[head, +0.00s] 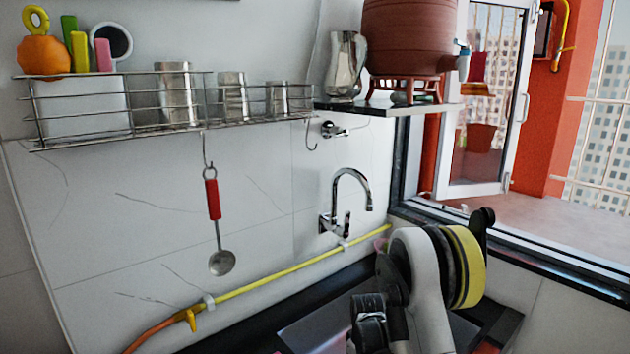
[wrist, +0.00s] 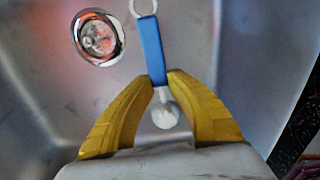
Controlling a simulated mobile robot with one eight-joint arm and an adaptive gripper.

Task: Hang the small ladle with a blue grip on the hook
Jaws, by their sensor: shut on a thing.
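The small ladle with a blue grip (wrist: 151,48) is between the yellow fingers of my gripper (wrist: 160,80) in the wrist view. The fingers are shut on it near the lower end of the grip. Its ring points away from my gripper, and its pale bowl lies between the fingers toward my palm. An empty hook (head: 312,140) hangs below the right end of the wire rack in the head view. My gripper and the ladle cannot be made out in the head view, where my arm is at the lower right.
A metal sink with a drain (wrist: 97,38) lies under my gripper. A ladle with a red grip (head: 213,198) hangs from another hook under the wire rack (head: 90,140). A tap (head: 350,190) and a yellow pipe (head: 290,264) are on the wall. A clay pot (head: 410,35) stands on a shelf.

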